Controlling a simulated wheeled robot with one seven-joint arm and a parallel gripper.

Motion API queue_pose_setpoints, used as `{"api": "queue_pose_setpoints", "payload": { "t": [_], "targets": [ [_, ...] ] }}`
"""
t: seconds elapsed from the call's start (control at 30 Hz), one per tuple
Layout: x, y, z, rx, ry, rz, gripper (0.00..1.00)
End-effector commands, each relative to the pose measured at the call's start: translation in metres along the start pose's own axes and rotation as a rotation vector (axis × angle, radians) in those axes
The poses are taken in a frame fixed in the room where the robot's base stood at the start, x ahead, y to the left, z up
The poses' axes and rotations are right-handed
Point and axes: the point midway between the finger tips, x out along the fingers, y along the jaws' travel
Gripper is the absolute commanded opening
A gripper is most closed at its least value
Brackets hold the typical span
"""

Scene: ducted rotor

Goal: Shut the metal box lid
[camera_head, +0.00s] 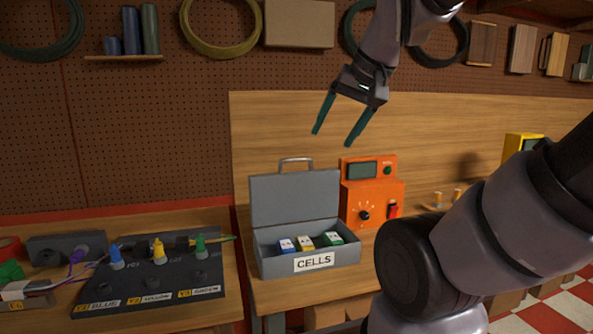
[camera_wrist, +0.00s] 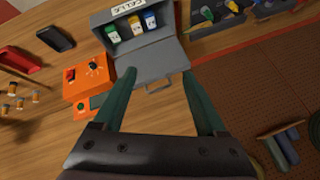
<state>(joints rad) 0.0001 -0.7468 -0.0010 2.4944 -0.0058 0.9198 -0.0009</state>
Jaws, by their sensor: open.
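A grey metal box (camera_head: 273,262) labelled CELLS stands on the wooden bench with several coloured cells inside. Its lid (camera_head: 295,199) is open and stands roughly upright at the back, with a handle (camera_head: 296,161) on its top edge. My gripper (camera_head: 338,138) is open and empty, above and a little right of the lid, touching nothing. In the wrist view the box (camera_wrist: 124,10) is at the top, with the lid (camera_wrist: 148,62) below it and the handle (camera_wrist: 158,86) showing between the green fingers (camera_wrist: 164,82).
An orange meter (camera_head: 371,190) stands right beside the box. A dark connector board (camera_head: 155,280) with blue, yellow and green plugs lies to the left. A pegboard and wooden panel (camera_head: 420,130) form the back wall. The air in front of the lid is clear.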

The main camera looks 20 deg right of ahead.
Motion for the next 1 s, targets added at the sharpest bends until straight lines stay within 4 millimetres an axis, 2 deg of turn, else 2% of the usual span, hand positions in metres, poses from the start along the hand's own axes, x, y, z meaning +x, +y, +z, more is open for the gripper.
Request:
{"api": "queue_pose_setpoints", "payload": {
  "t": [0.03, 0.17, 0.37, 0.5, 0.6, 0.7, 0.8, 1.0],
  "targets": [
    [0.001, -0.001, -0.005, -0.005, -0.001, 0.004, 0.5],
    [0.011, -0.008, -0.034, -0.044, -0.006, 0.033, 0.01],
    [0.051, -0.027, -0.115, -0.161, -0.017, 0.1, 0.0],
    [0.095, -0.038, -0.169, -0.249, -0.028, 0.137, 0.0],
    [0.13, -0.043, -0.201, -0.306, -0.035, 0.157, 0.0],
    [0.16, -0.046, -0.225, -0.353, -0.042, 0.17, 0.0],
    [0.181, -0.047, -0.24, -0.383, -0.045, 0.178, 0.0],
    [0.2, -0.047, -0.249, -0.405, -0.047, 0.183, 0.0]
  ]
}}
